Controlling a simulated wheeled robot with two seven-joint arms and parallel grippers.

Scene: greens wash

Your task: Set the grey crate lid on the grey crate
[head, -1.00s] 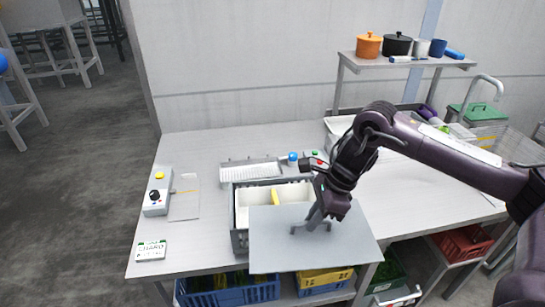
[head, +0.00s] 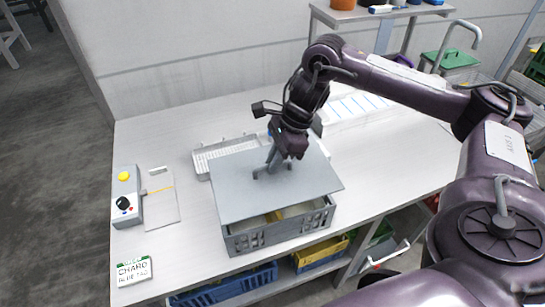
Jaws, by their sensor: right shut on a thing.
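The grey crate lid (head: 235,192) is a flat grey panel with a handle on top. My right gripper (head: 272,168) is shut on the lid's handle and holds the lid from above. The grey crate (head: 275,235) stands on the table under the lid, with its slotted front wall showing. The lid hides most of the crate's opening. A strip inside the crate's front shows between lid and rim, with something pale and yellow in it. Whether the lid touches the rim at the back is hidden. My left gripper is not in view.
A white slotted tray (head: 222,150) lies behind the crate. A control box (head: 126,197), a clipboard-like board (head: 162,207) and a chard label card (head: 134,271) lie to the left. Blue (head: 230,288) and yellow (head: 322,255) crates sit below.

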